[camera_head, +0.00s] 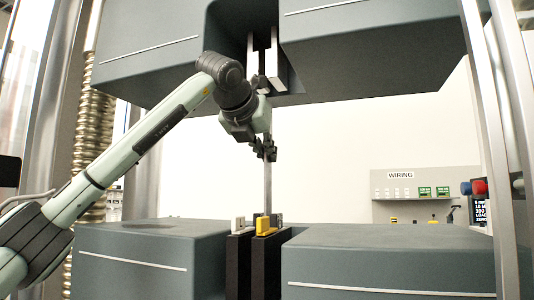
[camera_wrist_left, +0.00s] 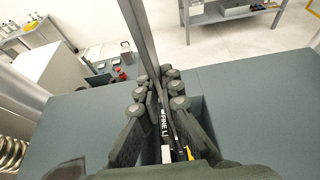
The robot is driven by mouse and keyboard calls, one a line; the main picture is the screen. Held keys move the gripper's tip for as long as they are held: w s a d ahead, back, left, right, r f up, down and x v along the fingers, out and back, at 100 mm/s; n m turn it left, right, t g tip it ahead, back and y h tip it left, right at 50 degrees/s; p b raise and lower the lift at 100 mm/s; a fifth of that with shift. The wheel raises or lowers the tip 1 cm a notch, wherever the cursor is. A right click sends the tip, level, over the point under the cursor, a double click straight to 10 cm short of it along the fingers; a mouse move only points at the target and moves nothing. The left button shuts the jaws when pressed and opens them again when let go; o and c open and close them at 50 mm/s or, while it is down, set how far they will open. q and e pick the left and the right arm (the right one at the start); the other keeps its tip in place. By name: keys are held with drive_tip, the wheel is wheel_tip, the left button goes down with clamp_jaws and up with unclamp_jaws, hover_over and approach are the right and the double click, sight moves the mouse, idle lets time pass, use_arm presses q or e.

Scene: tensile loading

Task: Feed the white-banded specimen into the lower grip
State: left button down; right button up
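A thin grey metal specimen (camera_head: 268,188) stands upright over the lower grip; no white band can be made out on it. My left gripper (camera_head: 264,150) is closed around its upper part. In the left wrist view the specimen (camera_wrist_left: 142,40) passes between the fingers of my left gripper (camera_wrist_left: 158,92). The lower grip (camera_head: 238,262) has two dark upright jaws with a slot between them and white and yellow pieces on top. The specimen's lower end is at the jaw tops; I cannot tell whether it is inside the slot. My right gripper is not in view.
The upper grip (camera_head: 278,70) hangs from the grey upper crosshead (camera_head: 370,50), just above my left wrist. Grey lower housings (camera_head: 385,262) flank the lower grip. Metal columns (camera_head: 497,130) stand at the sides. A wiring board (camera_head: 400,190) is behind on the right.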

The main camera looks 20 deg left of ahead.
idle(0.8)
use_arm(q)
drive_tip(key=c, duration=1.6)
unclamp_jaws()
drive_tip(key=shift+f, duration=0.1)
drive_tip(key=shift+c, duration=0.2)
drive_tip(key=shift+f, duration=0.15)
drive_tip(key=v, duration=1.2)
